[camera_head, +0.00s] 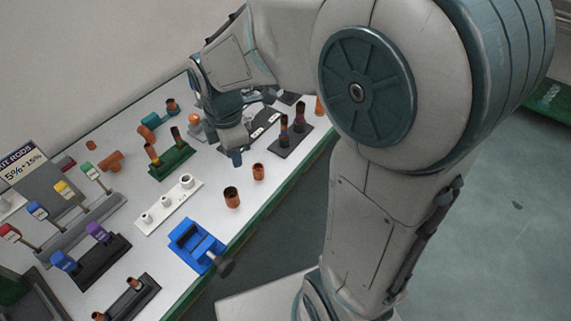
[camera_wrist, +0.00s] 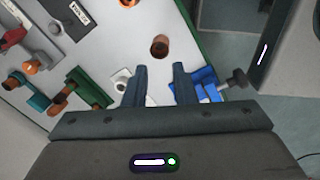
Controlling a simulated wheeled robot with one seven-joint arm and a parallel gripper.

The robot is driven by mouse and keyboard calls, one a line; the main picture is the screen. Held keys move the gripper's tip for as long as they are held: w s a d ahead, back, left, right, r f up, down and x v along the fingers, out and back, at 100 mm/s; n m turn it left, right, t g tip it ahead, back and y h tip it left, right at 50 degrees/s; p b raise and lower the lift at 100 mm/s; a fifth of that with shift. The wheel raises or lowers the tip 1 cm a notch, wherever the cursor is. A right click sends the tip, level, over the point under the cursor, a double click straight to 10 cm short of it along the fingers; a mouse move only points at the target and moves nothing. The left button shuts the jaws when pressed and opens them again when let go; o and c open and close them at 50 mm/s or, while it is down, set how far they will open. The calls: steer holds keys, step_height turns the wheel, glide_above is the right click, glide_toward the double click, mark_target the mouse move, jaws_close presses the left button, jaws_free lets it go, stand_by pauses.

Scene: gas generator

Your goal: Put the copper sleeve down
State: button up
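Two copper sleeves stand upright on the white table in the head view, one nearer the blue vise (camera_head: 232,198) and one nearer the table's edge (camera_head: 258,172). In the wrist view one hollow copper sleeve (camera_wrist: 160,46) stands on the table beyond the fingertips; I cannot tell which of the two it is. My gripper (camera_wrist: 159,68) is open, its two dark fingers apart with nothing seen between them. In the head view my gripper (camera_head: 237,157) is over the table, to the upper left of the sleeves, its fingers partly hidden.
The blue vise (camera_head: 195,242) sits at the table's front edge. A white stand with pegs (camera_head: 168,205), a green holder (camera_head: 172,160) with copper rods and a black rack (camera_head: 290,138) surround the sleeves. Bare table lies around the sleeves.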

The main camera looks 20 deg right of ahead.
steer(key=s+d+r+m+t, duration=0.1)
steer(key=s+d+m, duration=0.3)
steer(key=m, duration=0.5)
steer(key=s+d+r+m+t, duration=0.1)
steer(key=s+d+m, duration=0.4)
steer(key=m, duration=0.5)
steer(key=shift+s+r, duration=0.75)
steer(key=shift+s, duration=0.45)
